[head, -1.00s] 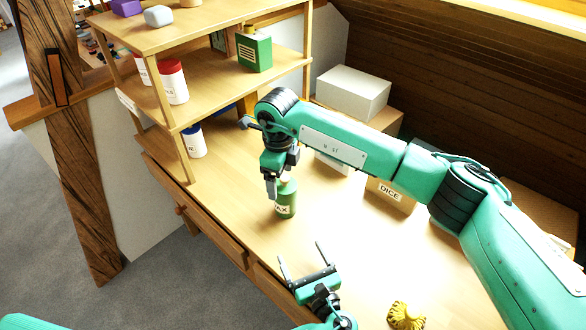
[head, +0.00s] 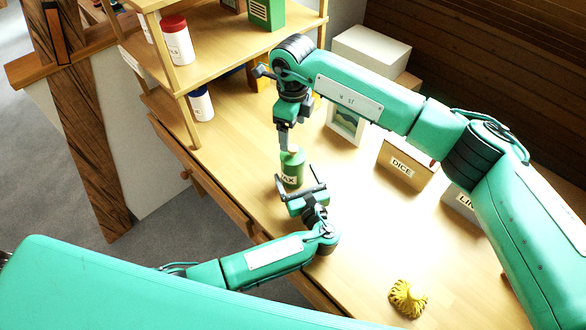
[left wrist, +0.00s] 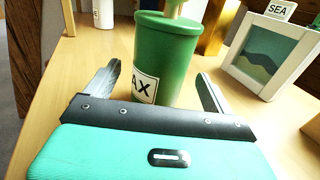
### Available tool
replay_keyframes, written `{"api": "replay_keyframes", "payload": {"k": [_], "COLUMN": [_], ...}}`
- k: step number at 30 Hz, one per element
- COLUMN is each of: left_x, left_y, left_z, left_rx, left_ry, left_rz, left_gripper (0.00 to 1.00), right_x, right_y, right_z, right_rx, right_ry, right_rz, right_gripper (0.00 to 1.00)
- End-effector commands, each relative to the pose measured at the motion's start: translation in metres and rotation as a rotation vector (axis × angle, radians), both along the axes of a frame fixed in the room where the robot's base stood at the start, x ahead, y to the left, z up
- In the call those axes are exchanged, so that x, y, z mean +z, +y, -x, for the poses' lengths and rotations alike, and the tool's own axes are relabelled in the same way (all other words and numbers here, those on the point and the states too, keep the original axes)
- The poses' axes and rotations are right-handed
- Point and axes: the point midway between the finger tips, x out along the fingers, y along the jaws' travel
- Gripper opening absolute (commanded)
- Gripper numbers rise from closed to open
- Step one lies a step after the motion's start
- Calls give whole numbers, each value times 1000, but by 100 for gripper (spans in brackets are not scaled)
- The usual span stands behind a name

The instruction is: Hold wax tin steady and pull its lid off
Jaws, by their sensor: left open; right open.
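The wax tin (head: 292,171) is a green cylinder with a white label, upright on the bench, and it fills the middle of the left wrist view (left wrist: 166,52). A pale knob (left wrist: 174,9) stands on its green lid. My left gripper (head: 296,177) is open low at the tin's near side. In the left wrist view its fingers lie on either side of the tin, with gaps visible. My right gripper (head: 287,142) is open and points down just above the lid. It partly hides the knob, and I cannot tell whether it touches it.
A framed picture (head: 345,121) and a box labelled DICE (head: 403,164) stand behind and right of the tin. A wooden shelf (head: 222,50) with jars is at the left. A yellow ribbed object (head: 407,298) lies at front right.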

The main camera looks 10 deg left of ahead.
Motion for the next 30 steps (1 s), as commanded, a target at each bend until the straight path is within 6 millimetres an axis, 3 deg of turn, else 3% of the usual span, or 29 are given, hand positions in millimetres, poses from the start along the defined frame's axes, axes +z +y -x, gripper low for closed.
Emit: {"api": "replay_keyframes", "payload": {"k": [6,17,20,27,28,30], "left_x": [0,0,0,0,0,0], "left_y": [14,16,16,16,16,16], "left_z": [-21,-25,-25,-25,-25,-25], "left_rx": [1,0,0,0,0,0], "left_ry": [0,1,1,1,1,1], "left_rz": [-1,1,1,1,1,1], "left_gripper": [87,87,71,24,20,20], "right_x": [0,0,0,0,0,-1], "right_y": [0,0,0,0,0,1], "right_z": [0,0,0,0,0,1], "right_rx": [0,0,0,0,0,0], "right_ry": [0,0,0,0,0,2], "right_rz": [0,0,0,0,0,-5], "right_gripper": [82,82,82,82,80,66]}}
